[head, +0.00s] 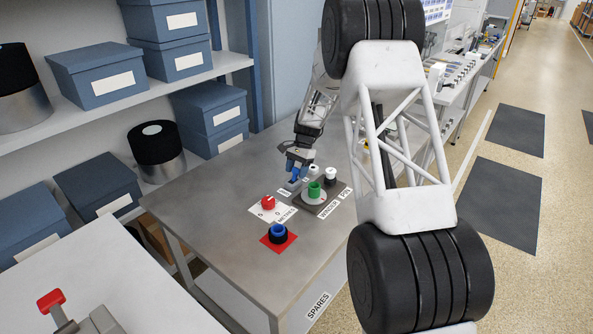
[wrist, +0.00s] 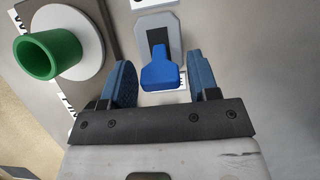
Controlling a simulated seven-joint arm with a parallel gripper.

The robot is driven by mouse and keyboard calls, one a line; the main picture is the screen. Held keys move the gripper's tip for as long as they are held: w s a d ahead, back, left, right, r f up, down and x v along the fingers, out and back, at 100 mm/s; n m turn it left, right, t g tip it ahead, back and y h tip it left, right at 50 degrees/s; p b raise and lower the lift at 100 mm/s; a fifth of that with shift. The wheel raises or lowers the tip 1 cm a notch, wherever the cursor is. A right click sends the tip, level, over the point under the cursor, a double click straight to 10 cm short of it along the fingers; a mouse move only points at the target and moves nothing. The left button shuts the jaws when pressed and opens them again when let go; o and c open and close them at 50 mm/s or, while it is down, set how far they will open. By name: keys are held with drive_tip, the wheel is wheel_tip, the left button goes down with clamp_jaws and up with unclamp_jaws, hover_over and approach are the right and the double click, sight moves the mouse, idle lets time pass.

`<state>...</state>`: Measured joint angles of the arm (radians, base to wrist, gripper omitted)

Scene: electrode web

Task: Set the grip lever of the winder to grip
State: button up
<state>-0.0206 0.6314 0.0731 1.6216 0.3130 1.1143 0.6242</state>
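The blue-ended lever (wrist: 162,70) sits on a grey plate with a black slot (wrist: 170,25) in the wrist view. My gripper (wrist: 160,80) is open, with one blue finger on each side of the lever's blue end and a gap on both sides. In the head view my gripper (head: 296,172) is low over the table, just left of the winder's green core (head: 314,190). The lever is mostly hidden there by my fingers. The green core on its white disc (wrist: 92,50) also shows left of my fingers in the wrist view.
A red knob (head: 268,202) on a white plate stands left of the winder. A black cylinder with a blue ring (head: 278,231) is on a red square in front. The grey table (head: 205,205) is clear at left.

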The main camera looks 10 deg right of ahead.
sight(293, 181)
drive_tip(key=c, duration=0.7)
drive_tip(key=shift+s+a+r, duration=0.1)
drive_tip(key=shift+s+a+r+t+h, duration=0.15)
drive_tip(key=shift+s+a+t+h, duration=0.15)
drive_tip(key=shift+t+h, duration=0.5)
drive_tip(key=shift+s+a+t+h, duration=0.5)
drive_tip(key=shift+t+h, duration=0.5)
drive_tip(key=shift+s+a+f+t+h, duration=0.15)
drive_tip(key=shift+s+a+t+h, duration=0.2)
drive_tip(key=shift+t+h, duration=0.4)
drive_tip(key=shift+s+a+f+t+h, duration=0.1)
drive_tip(key=shift+s+a+t+h, duration=0.2)
drive_tip(key=shift+t+h, duration=0.45)
drive_tip(key=o, duration=0.9)
